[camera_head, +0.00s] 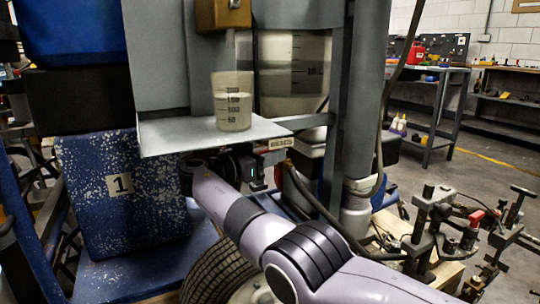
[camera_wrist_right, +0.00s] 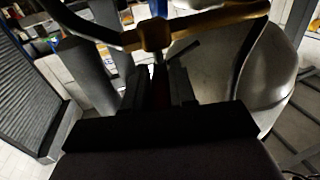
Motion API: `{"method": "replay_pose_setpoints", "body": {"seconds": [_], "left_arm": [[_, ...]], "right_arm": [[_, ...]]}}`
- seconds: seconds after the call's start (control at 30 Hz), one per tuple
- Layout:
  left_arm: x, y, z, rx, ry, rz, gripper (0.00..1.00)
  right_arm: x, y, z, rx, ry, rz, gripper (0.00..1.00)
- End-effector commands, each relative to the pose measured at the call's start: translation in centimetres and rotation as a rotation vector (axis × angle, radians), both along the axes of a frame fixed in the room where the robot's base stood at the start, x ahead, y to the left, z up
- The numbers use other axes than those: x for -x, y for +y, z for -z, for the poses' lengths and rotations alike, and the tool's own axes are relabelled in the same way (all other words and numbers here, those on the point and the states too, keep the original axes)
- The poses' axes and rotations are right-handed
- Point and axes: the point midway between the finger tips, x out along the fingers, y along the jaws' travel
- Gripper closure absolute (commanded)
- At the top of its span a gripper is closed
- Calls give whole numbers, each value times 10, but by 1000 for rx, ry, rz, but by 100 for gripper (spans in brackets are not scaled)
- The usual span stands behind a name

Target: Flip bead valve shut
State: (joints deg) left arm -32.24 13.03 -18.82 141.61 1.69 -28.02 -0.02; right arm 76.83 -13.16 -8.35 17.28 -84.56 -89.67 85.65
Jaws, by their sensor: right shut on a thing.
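My right gripper (camera_head: 262,168) reaches in below the grey shelf plate, beside a small label that seems to read BEADS (camera_head: 280,143). In the right wrist view its two dark fingers (camera_wrist_right: 161,88) are close together on a thin, dark reddish piece, which looks like the bead valve's handle. The brass-coloured valve body (camera_wrist_right: 155,35) sits just beyond the fingertips, with a brass pipe running to the right. The fingers and shade hide most of the handle, so its exact angle is unclear. My left gripper is not in view.
A graduated clear beaker (camera_head: 233,105) with pale contents stands on the grey shelf plate (camera_head: 190,136), just above my right wrist. A grey upright post (camera_head: 362,100) and hoses are close on the right. A speckled blue box (camera_head: 120,215) marked 1 is at left, a tyre (camera_head: 215,270) below.

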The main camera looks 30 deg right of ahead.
Motion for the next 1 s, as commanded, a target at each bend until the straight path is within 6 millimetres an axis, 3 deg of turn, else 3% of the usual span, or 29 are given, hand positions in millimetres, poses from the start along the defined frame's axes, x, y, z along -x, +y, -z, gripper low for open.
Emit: {"method": "replay_pose_setpoints", "body": {"seconds": [0.43, 0.47, 0.5, 1.0], "left_arm": [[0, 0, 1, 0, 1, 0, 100], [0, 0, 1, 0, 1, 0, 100], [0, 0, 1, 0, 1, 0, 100], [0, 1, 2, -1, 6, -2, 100]], "right_arm": [[0, 2, 0, 8, 1, -4, 100], [0, 2, 0, 8, 1, -4, 65], [0, 2, 0, 8, 1, -4, 53], [0, 0, 0, 4, 0, 2, 53]]}}
